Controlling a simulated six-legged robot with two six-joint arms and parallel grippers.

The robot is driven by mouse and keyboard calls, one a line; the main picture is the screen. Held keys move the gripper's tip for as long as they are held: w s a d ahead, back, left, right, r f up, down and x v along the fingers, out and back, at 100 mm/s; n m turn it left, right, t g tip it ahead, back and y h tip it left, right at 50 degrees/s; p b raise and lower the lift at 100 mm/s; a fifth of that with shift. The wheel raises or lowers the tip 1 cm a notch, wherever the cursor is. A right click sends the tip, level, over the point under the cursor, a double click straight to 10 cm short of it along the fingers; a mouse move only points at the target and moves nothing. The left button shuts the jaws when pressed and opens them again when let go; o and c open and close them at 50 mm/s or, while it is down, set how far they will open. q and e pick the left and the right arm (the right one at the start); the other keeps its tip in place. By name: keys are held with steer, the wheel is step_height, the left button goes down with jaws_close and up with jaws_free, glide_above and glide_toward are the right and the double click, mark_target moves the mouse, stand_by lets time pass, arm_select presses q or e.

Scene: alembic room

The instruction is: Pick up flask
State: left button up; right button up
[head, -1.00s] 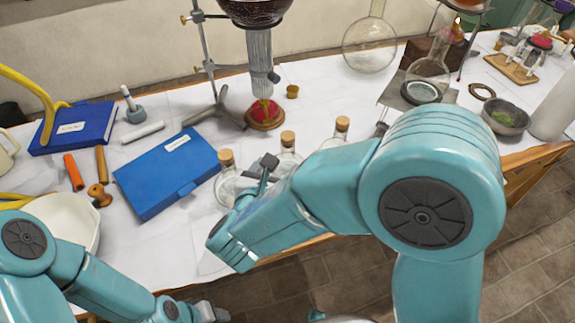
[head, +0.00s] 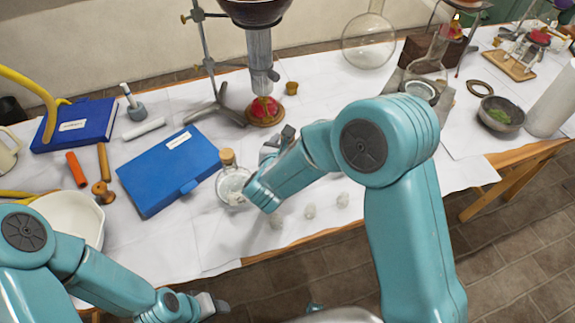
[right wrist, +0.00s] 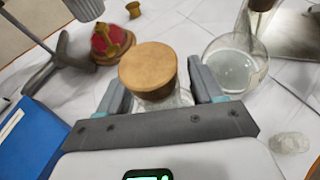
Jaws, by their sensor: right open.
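My right gripper (right wrist: 160,88) is open, with its two fingers on either side of a corked clear glass flask (right wrist: 180,98). The flask's round cork (right wrist: 148,68) stands up between the fingers. Another flask (right wrist: 236,66) with clear liquid stands to the right in the right wrist view. My left gripper (head: 212,306) is low, off the table's front edge, and its jaws are unclear.
A blue box (head: 168,172) lies left of the flasks. A red domed object (head: 264,110) and a metal stand (head: 205,60) are behind. Several small clear lumps (head: 309,211) lie near the table's front edge. A bowl (head: 502,115) is at the right.

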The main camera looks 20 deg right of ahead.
jaws_close()
steer(key=shift+r, duration=0.1)
steer(key=shift+r, duration=0.1)
